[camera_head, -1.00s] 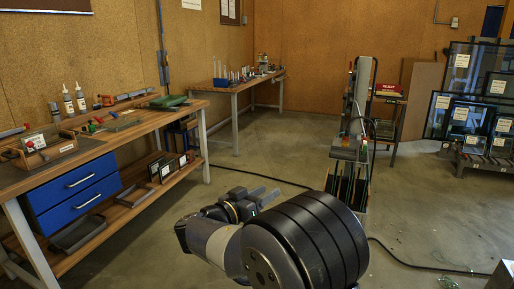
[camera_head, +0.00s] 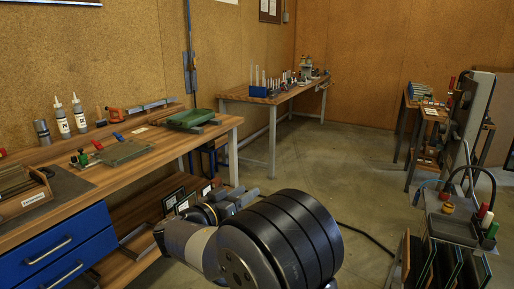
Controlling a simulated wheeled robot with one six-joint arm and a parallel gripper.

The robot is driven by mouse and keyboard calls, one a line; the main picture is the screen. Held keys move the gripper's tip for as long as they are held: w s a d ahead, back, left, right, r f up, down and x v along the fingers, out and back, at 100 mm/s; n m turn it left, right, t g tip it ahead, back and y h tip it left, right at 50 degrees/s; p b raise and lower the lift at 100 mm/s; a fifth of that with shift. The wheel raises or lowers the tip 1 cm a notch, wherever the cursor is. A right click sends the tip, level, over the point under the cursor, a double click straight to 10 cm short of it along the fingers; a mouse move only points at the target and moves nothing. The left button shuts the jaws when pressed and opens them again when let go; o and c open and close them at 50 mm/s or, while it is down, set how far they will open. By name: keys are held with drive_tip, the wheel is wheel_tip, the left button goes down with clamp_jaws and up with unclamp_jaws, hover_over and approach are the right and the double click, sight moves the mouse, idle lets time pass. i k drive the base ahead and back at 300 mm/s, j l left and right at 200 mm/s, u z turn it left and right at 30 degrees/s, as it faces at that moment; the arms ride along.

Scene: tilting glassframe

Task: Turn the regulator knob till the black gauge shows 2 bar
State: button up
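I cannot make out a regulator knob or a black gauge in the head view. A blue pipe (camera_head: 187,50) runs down the back wall behind the long workbench; small details on it are too small to tell. My gripper (camera_head: 250,197) is low in front of the bench, beyond the big black joint of my arm. It touches nothing that I can see. Its grey fingers are partly hidden and seen at a shallow angle, so its opening is unclear.
The long workbench (camera_head: 165,150) at left carries bottles (camera_head: 62,118), a green tray (camera_head: 190,118) and a wooden box (camera_head: 24,193). A second table (camera_head: 275,98) stands at the back. A cart with upright panels (camera_head: 440,262) is at right.

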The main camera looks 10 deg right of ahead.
sight(442, 127)
drive_tip(key=i+z, duration=0.3)
drive_tip(key=i, duration=0.15)
drive_tip(key=i+z, duration=0.3)
drive_tip(key=i, duration=0.15)
drive_tip(key=i+j+z, duration=0.65)
drive_tip(key=i, duration=0.15)
drive_tip(key=i+z, duration=0.4)
drive_tip(key=i+j+z, duration=0.1)
drive_tip(key=i+z, duration=0.15)
drive_tip(key=z, duration=0.15)
drive_tip(key=i+j+z, duration=0.2)
drive_tip(key=z, duration=0.2)
drive_tip(key=i, duration=0.1)
